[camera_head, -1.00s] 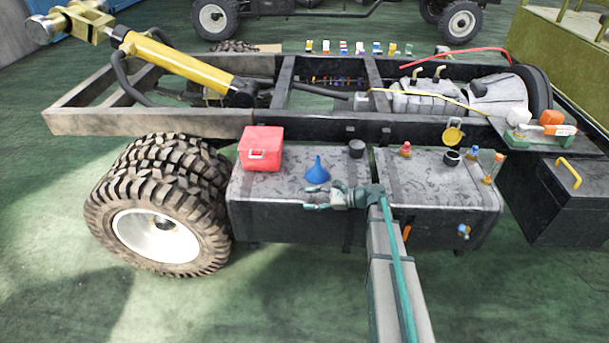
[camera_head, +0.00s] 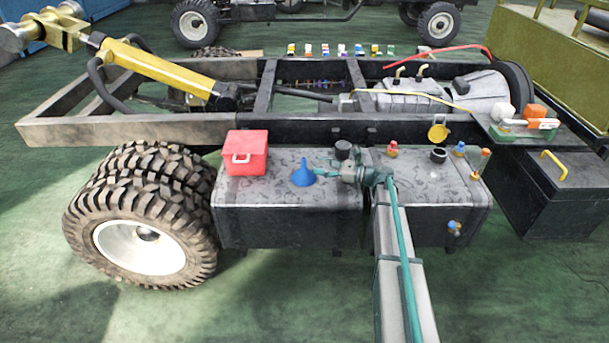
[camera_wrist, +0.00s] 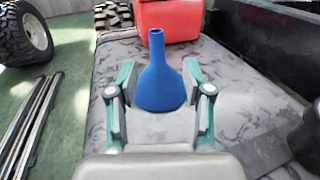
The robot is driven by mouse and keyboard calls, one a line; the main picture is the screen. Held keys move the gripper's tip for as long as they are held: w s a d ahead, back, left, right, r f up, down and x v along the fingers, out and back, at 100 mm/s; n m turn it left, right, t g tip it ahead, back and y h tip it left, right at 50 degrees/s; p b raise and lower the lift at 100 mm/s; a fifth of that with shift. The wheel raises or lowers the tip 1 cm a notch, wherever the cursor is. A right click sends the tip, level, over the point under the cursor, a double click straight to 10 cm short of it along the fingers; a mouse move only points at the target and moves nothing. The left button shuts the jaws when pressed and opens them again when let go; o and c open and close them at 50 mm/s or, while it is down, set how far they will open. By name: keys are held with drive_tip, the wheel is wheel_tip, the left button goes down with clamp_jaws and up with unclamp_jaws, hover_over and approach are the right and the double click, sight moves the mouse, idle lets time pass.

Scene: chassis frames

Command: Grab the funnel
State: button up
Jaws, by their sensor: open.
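The blue funnel (camera_head: 303,173) stands upright, spout up, on top of the grey tank (camera_head: 270,194) beside the chassis. In the wrist view the funnel (camera_wrist: 161,78) is straight ahead, its wide end near the fingertips. My gripper (camera_head: 320,169) comes in from the right, just above the tank top, close to the funnel. In the wrist view my gripper (camera_wrist: 160,85) is open, one finger on each side of the funnel's lower part. Gaps show between the fingers and the funnel. Whether the fingertips reach fully around its wide end is hard to tell.
A red box (camera_head: 246,153) stands on the tank left of the funnel, behind it in the wrist view (camera_wrist: 168,22). A black cap (camera_head: 343,150) rises behind my gripper. The chassis rail (camera_head: 290,134) runs behind the tank. Bare tank top lies in front of the funnel.

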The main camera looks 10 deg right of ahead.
sight(304, 168)
drive_tip(key=shift+r+x, duration=0.15)
drive_tip(key=shift+x, duration=1.55)
drive_tip(key=shift+r+x, duration=0.1)
drive_tip(key=shift+x, duration=1.65)
drive_tip(key=shift+s, duration=0.2)
clamp_jaws()
